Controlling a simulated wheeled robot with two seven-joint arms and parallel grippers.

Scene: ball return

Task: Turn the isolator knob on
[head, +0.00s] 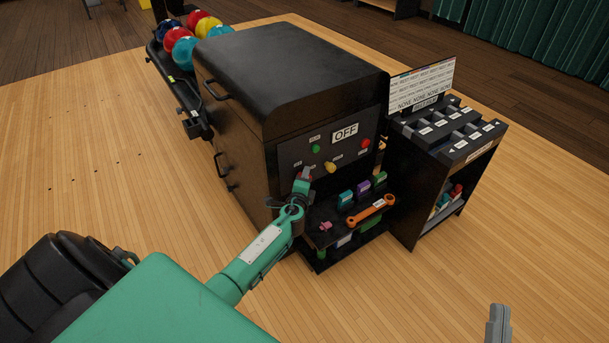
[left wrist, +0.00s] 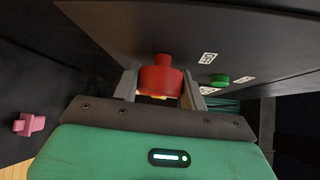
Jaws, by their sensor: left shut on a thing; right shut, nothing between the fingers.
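The black machine's control panel (head: 292,156) carries an OFF sign (head: 346,133). A red knob (left wrist: 160,80) on the panel sits between the fingers of my left gripper (head: 303,180), which is shut on it. In the head view the gripper mostly hides this knob, at the panel's lower left. The knob's small label is too small to read. My right gripper (head: 497,325) is shut and empty at the bottom right of the head view, away from the machine.
The panel also has a green button (head: 316,149), a yellow knob (head: 330,168) and a red button (head: 365,143). Below, a shelf holds an orange wrench (head: 371,210) and small coloured items. A black rack (head: 440,150) stands at right. Balls (head: 180,45) lie behind left.

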